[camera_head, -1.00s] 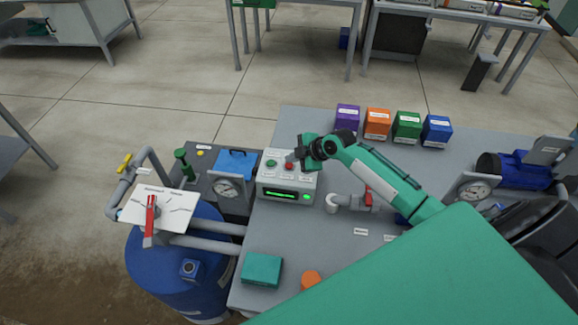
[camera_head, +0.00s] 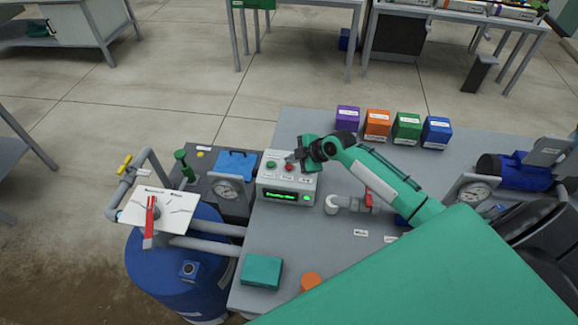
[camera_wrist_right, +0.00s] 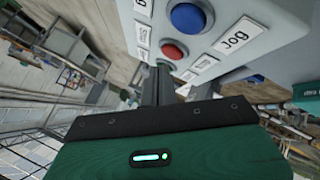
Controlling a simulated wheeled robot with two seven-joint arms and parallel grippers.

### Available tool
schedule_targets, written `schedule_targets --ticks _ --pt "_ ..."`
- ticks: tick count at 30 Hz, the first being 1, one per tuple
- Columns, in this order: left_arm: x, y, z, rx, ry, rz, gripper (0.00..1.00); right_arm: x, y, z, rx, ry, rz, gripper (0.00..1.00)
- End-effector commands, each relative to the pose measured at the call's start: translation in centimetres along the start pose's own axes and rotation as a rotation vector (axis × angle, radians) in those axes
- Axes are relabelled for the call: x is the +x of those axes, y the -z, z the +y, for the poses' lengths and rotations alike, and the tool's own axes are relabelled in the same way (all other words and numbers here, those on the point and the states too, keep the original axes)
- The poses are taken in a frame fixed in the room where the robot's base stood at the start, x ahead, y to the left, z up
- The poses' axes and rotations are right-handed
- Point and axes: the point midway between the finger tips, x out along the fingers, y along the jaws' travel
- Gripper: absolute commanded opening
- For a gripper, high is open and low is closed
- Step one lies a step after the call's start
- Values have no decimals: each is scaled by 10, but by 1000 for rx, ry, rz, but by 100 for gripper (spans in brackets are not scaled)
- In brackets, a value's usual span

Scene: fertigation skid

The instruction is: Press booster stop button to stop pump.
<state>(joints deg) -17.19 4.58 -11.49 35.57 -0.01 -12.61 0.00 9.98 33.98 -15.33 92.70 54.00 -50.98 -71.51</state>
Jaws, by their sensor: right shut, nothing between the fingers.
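A light grey control box (camera_head: 271,187) stands on the bench, with a green-lit display, a green button (camera_head: 271,164) and a red button (camera_head: 289,168). My right gripper (camera_head: 291,158) is shut and empty, its tips over the top of the box beside the red button. In the right wrist view the shut fingers (camera_wrist_right: 161,74) end close to the red button (camera_wrist_right: 173,50); I cannot tell whether they touch it. A blue button (camera_wrist_right: 188,17) and a "Jog" label also show there. The small labels are too blurred to read in the head view. My left gripper is out of view.
Several coloured blocks sit at the bench's back. A blue tank (camera_head: 170,270) with a red lever panel is at the left.

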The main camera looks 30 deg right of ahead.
Motion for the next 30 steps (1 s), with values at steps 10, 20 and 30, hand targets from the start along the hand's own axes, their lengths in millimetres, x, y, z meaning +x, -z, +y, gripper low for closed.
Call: schedule_targets --ticks 10,20,30 --pt "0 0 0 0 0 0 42 0 0 0 0 0 0 0" --pt "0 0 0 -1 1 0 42 0 0 0 0 0 0 0" --pt "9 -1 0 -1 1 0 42 6 -5 -4 0 0 0 0"
